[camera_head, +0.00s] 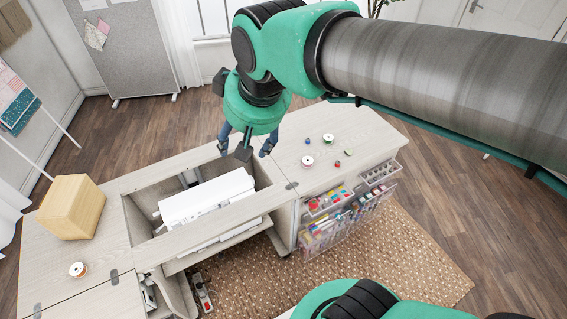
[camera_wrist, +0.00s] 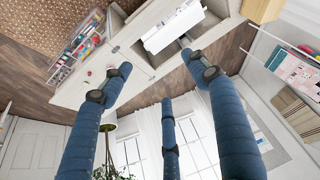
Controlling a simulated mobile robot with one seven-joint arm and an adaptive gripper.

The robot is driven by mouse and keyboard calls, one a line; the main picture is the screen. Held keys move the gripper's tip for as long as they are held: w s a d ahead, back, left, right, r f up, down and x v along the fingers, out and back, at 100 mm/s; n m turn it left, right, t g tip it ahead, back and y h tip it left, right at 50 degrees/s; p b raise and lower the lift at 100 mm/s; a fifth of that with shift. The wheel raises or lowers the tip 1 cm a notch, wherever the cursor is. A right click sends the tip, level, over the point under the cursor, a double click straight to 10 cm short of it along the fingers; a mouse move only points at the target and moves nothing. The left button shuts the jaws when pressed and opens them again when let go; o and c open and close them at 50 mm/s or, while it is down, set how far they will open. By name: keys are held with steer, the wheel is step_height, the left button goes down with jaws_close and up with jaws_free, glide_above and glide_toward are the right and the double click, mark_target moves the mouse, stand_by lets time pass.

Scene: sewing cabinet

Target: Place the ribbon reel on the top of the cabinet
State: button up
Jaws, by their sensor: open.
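The cabinet (camera_head: 362,142) has a pale wooden top with an open well in the middle. A reel with orange winding (camera_head: 78,270) lies on its left leaf. I cannot tell which is the ribbon reel. My gripper (camera_head: 245,148) hangs above the cabinet's back edge, near the well. Its blue fingers are spread and empty, also in the wrist view (camera_wrist: 160,72). The cabinet top (camera_wrist: 72,92) shows beyond them there.
A white sewing machine (camera_head: 205,200) sits in the well. A wooden box (camera_head: 72,207) stands on the left leaf. Small coloured spools (camera_head: 337,163) lie near the pale reels. Clear-fronted organisers (camera_head: 335,222) project at the front right. The far right top is clear.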

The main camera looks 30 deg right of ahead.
steer(key=s+d+f, duration=0.1)
steer(key=s+d, duration=0.1)
steer(key=s, duration=0.2)
steer(key=s+d+f+m, duration=0.1)
steer(key=s+d, duration=0.1)
steer(key=s, duration=0.3)
steer(key=shift+s+d+f+t+h, duration=0.25)
steer(key=shift+d+f+t+h, duration=0.05)
steer(key=shift+f, duration=0.1)
step_height(320, 180, down, 3)
steer(key=b, duration=0.3)
steer(key=shift+f, duration=0.2)
steer(key=shift+r, duration=0.1)
